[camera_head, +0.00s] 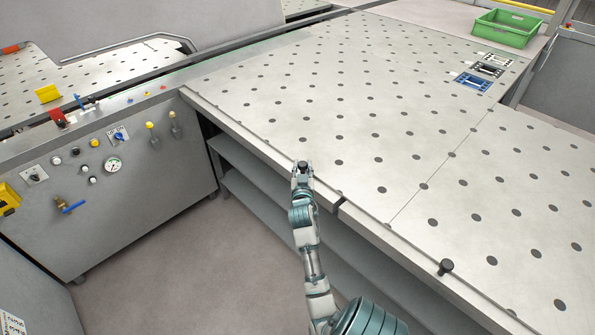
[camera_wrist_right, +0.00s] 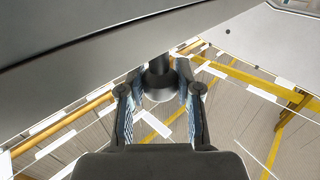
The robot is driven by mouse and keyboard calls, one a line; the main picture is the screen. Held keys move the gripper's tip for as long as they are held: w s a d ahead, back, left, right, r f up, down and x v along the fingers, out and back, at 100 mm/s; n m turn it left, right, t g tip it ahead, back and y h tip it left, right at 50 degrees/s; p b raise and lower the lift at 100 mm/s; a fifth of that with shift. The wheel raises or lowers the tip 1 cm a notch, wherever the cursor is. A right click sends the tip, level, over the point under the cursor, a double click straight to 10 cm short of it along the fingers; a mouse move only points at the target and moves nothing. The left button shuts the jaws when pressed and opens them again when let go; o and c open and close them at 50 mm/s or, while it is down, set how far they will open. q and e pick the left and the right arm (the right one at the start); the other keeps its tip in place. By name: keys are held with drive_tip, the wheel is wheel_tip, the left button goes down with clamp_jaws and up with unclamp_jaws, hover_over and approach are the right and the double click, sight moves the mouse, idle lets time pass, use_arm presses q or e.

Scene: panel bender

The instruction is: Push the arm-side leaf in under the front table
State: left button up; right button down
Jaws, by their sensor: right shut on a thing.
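The front table (camera_head: 330,95) is a pale metal top with rows of dark holes, filling the middle and right of the head view. Two narrow leaves lie along its near edge, split by a dark gap. The left leaf (camera_head: 240,132) runs from the control cabinet to that gap. The right leaf (camera_head: 400,245) carries a free black knob (camera_head: 445,267). My right gripper (camera_head: 303,166) is at the left leaf's near edge, close to the gap. In the wrist view its fingers are shut around a black knob (camera_wrist_right: 160,86). My left gripper is out of view.
A grey control cabinet (camera_head: 120,190) with a gauge and levers stands at the left. Grey shelves (camera_head: 255,190) lie under the table edge. Blue and dark tool pieces (camera_head: 474,82) and a green crate (camera_head: 507,28) are at the far right. The floor (camera_head: 170,255) between is clear.

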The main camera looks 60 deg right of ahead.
drive_tip(key=shift+w+a+f, duration=0.1)
drive_tip(key=shift+a+f, duration=0.1)
drive_tip(key=shift+f, duration=0.2)
drive_tip(key=shift+w+a+r, duration=0.1)
drive_tip(key=shift+a+r, duration=0.2)
drive_tip(key=shift+a, duration=0.15)
drive_tip(key=shift+d, duration=0.3)
drive_tip(key=c, duration=0.8)
unclamp_jaws()
drive_tip(key=shift+d+f, duration=0.4)
drive_tip(key=shift+d, duration=0.45)
drive_tip(key=shift+o, duration=0.2)
drive_tip(key=shift+d+f, duration=0.1)
drive_tip(key=shift+d, duration=0.2)
drive_tip(key=shift+a, duration=0.25)
drive_tip(key=v, duration=0.5)
drive_tip(key=shift+w+a+r, duration=0.15)
drive_tip(key=shift+a+r, duration=0.15)
drive_tip(key=shift+r, duration=0.1)
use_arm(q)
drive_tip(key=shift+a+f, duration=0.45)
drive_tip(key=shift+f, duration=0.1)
use_arm(e)
drive_tip(key=v, duration=0.6)
drive_tip(key=shift+s+f, duration=0.35)
drive_tip(key=shift+s, duration=0.15)
